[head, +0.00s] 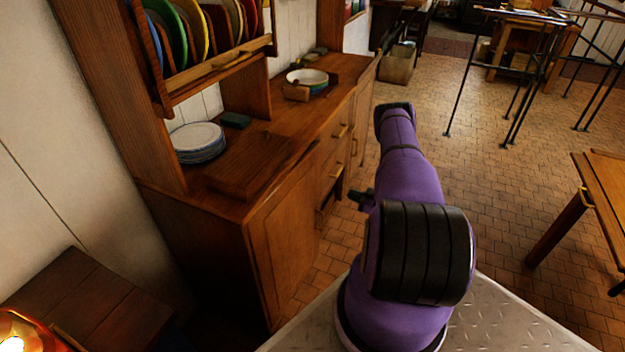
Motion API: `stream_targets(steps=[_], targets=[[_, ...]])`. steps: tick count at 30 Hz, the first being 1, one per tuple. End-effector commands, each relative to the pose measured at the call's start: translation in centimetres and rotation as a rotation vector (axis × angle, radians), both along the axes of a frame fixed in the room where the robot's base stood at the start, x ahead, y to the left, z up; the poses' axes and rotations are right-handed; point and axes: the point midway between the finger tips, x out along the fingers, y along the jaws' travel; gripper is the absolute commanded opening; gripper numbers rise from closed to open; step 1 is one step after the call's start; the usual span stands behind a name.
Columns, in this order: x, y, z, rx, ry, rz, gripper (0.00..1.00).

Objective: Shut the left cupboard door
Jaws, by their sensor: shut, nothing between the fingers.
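The left cupboard door (285,235) is the brown wooden panel at the near end of the dresser's front. It looks flush or nearly flush with the front, but I cannot tell whether a small gap is left. My gripper (358,196) is a small dark shape to the right of this door, out in front of the drawers and apart from the door in the picture. It is shut and empty. My purple arm hides part of the gripper and the floor behind it.
The dresser top (300,125) holds stacked plates (198,140) and a bowl (307,77). Drawers with brass handles (340,131) line its front. A small dark table (90,300) stands at lower left, a wooden table (605,185) at right.

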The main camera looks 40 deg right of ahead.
Motion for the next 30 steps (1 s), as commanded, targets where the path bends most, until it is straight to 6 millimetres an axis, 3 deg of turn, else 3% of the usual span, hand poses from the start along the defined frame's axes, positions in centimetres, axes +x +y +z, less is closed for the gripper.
stream_targets(steps=[7, 21, 30], targets=[[1.2, 0.7, 0.1, 0.003, -0.006, 0.012, 0.0], [9.3, 3.3, 0.1, 0.002, -0.006, 0.011, 0.0], [12.5, 4.3, 0.0, 0.002, -0.004, 0.01, 0.0]])
